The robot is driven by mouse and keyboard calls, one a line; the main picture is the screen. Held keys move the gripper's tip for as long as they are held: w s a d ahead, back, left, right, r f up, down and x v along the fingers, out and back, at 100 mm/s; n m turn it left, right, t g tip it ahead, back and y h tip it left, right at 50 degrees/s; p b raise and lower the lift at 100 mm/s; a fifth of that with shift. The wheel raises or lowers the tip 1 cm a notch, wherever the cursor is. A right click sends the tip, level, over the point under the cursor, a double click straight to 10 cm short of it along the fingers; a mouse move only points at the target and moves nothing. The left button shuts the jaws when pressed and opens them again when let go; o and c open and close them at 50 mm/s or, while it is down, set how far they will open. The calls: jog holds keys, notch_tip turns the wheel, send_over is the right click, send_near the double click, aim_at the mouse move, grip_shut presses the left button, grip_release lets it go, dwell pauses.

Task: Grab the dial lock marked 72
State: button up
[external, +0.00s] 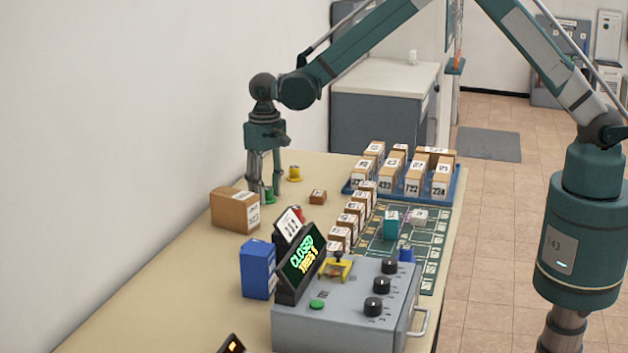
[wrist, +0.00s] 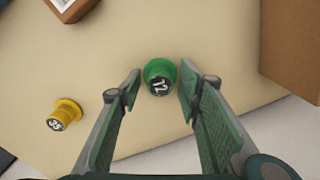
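The green dial lock marked 72 (wrist: 160,74) stands on the table between the fingertips of my gripper (wrist: 159,82) in the wrist view. My gripper is open, with a finger on each side of the lock and a small gap visible at the left finger. In the external view my gripper (external: 262,190) points down at the far left part of the table, and the green lock (external: 270,196) is partly hidden by the fingers.
A yellow dial lock marked 35 (wrist: 65,113) stands nearby. A cardboard box (external: 234,210) sits close to my gripper, and a small brown box (external: 318,197) lies on the other side. A red lock (external: 298,213), a grey console (external: 345,315) and a blue tray (external: 452,190) of boxes are farther off.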

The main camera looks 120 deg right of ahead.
aim_at(270, 187)
jog(key=c, duration=0.8)
jog(key=shift+r, duration=0.1)
notch_tip(270, 187, up, 10)
jog(key=shift+f, duration=0.1)
dwell(0.6)
